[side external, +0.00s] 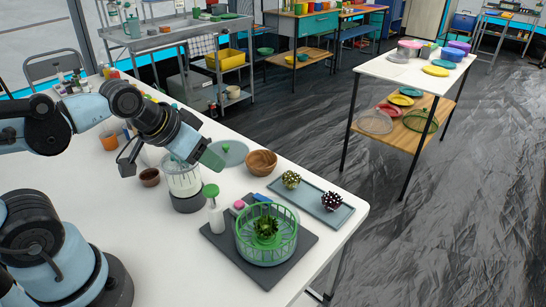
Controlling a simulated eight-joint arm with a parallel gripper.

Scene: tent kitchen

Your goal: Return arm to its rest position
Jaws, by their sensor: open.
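My arm reaches in from the left in the side view. My gripper (171,162) is open, with its fingers spread and pointing down over the white table (150,235). It appears empty. A clear cylindrical container on a dark base (189,203) stands just below and behind the fingers. I cannot tell whether they touch it.
A green-ribbed bowl (283,250) with a plant-like item stands on a dark board (222,240).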

